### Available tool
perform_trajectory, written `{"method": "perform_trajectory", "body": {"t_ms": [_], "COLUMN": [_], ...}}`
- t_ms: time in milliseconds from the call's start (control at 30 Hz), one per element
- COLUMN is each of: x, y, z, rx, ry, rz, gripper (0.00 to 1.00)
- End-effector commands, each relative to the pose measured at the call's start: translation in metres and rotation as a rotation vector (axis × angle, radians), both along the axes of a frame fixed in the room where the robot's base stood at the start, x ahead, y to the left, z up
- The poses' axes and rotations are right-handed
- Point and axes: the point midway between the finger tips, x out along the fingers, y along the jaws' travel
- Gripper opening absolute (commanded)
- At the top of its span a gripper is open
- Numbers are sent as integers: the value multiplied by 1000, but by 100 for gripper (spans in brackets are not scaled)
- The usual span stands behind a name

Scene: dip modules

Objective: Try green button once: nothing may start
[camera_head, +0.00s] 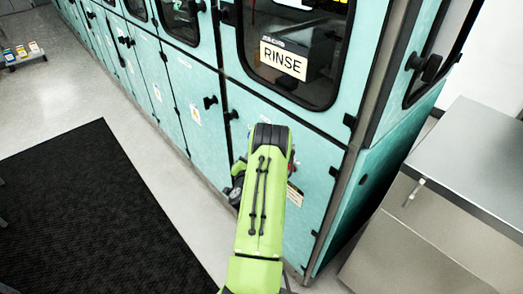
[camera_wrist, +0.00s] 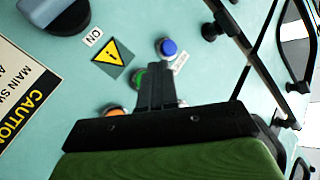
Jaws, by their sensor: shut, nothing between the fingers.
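In the wrist view the green button (camera_wrist: 138,76) is on the teal panel, partly hidden by my fingers. My gripper (camera_wrist: 157,68) is shut and empty, its fingertips pointing at the panel just right of the green button. I cannot tell whether they touch anything. A blue button (camera_wrist: 169,47) with a small white label sits above and right of the fingertips. An orange button (camera_wrist: 115,111) is below left, partly covered by my gripper. In the head view my green arm hides the fingers and the buttons.
A grey switch knob (camera_wrist: 55,14), a yellow warning triangle (camera_wrist: 108,52) and a caution sign (camera_wrist: 17,90) are on the panel. Black door handles (camera_wrist: 218,25) stick out nearby. The RINSE window (camera_head: 284,59) is above my arm. A steel cabinet (camera_head: 420,235) stands right; a black mat (camera_head: 95,210) lies left.

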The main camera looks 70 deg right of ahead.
Motion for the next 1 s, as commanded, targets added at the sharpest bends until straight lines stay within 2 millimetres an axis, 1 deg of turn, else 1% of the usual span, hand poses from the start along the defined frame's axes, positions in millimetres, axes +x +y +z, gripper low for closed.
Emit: {"method": "perform_trajectory", "body": {"t_ms": [33, 200, 300, 1000], "x": [3, 10, 13, 13], "y": [5, 19, 25, 26], "z": [-3, -2, -1, 0], "rx": [-1, 0, -1, -1], "ry": [1, 1, 1, 0], "rz": [2, 2, 1, -1], "gripper": [0, 0, 0, 0]}}
